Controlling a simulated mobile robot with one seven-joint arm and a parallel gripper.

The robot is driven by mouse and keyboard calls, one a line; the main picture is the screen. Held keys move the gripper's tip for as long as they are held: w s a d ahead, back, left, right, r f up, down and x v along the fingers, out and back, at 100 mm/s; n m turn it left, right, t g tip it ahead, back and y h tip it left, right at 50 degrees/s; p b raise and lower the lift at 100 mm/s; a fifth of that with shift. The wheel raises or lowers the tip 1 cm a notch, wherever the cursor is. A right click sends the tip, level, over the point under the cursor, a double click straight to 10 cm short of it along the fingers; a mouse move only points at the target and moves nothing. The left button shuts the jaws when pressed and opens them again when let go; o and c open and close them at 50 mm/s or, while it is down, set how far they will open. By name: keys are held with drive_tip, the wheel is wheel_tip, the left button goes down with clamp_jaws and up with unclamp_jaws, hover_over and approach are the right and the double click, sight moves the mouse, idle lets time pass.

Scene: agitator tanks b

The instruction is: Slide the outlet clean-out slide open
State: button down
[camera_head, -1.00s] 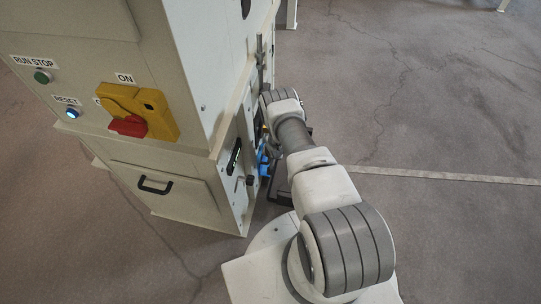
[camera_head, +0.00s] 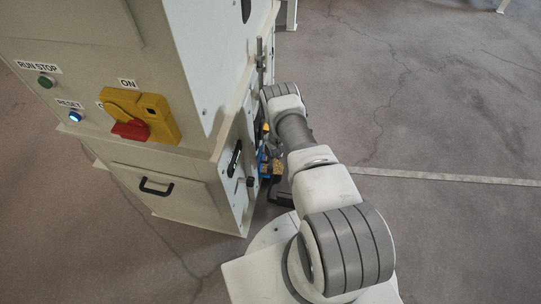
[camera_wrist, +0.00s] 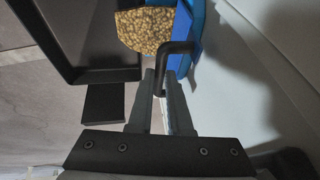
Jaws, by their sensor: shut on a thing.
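The outlet clean-out slide is a blue part on the machine's right side face; in the wrist view its blue piece (camera_wrist: 205,28) is at the top centre. A black bar handle (camera_wrist: 180,46) stands in front of it. My gripper (camera_wrist: 160,78) is shut on this handle, with a finger on either side of the bar. Yellow-brown grains (camera_wrist: 148,30) show behind the handle. In the head view the blue slide (camera_head: 264,165) shows low on the side face, partly hidden by my arm, with grains beside it. My gripper is mostly hidden there.
A dark tray (camera_wrist: 130,75) lies left of the handle in the wrist view; its dark edge shows below the outlet in the head view (camera_head: 280,196). The machine's pale wall (camera_wrist: 225,95) is close on the right. Open floor (camera_head: 430,230) lies right of my arm.

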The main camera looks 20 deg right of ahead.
drive_tip(key=shift+r, duration=0.5)
drive_tip(key=c, duration=0.8)
unclamp_jaws()
drive_tip(key=shift+f, duration=0.1)
drive_tip(key=shift+c, duration=0.2)
drive_tip(key=p+v, duration=0.7)
drive_tip(key=v, duration=1)
drive_tip(key=shift+r, duration=0.2)
